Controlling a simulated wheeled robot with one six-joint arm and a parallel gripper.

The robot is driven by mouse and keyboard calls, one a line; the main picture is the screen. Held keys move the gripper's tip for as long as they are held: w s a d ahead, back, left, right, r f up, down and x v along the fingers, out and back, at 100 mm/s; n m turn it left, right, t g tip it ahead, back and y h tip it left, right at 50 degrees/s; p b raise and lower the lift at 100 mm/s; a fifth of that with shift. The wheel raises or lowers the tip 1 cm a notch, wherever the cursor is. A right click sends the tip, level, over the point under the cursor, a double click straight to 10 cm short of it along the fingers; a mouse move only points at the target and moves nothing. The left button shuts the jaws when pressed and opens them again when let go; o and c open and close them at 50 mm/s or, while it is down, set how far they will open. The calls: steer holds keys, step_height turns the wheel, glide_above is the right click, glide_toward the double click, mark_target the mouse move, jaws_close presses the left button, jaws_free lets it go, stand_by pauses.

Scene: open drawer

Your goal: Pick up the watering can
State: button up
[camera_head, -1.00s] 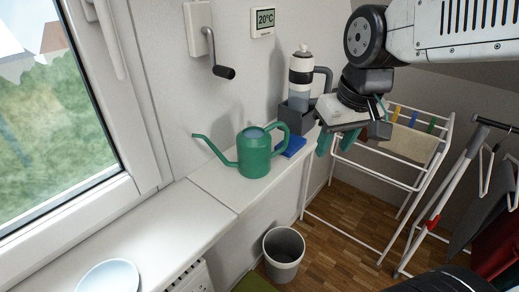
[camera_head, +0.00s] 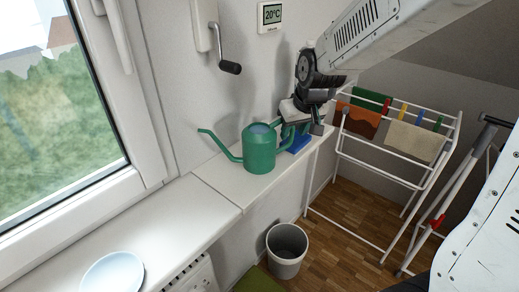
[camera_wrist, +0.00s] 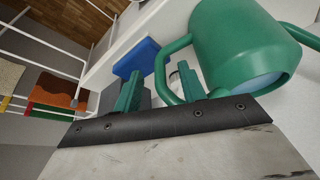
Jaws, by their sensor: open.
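The green watering can (camera_head: 259,152) stands upright on the white sill, its spout pointing left and its handle side facing right. In the wrist view the can (camera_wrist: 235,45) is at upper right, with its handle loop reaching left. My gripper (camera_head: 294,130) is at the can's handle side, open and empty. In the wrist view the handle appears between the two green fingers of my gripper (camera_wrist: 159,82), without a visible grip. My gripper hides most of the handle in the head view.
A blue object (camera_head: 298,144) lies on the sill beside the can and my gripper. A wall crank (camera_head: 229,67) hangs above. A bin (camera_head: 287,250) and a drying rack (camera_head: 385,165) stand on the floor.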

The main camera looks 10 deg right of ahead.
steer(key=shift+w+f, duration=0.2)
steer(key=shift+f, duration=0.3)
jaws_close()
steer(key=shift+r, duration=0.1)
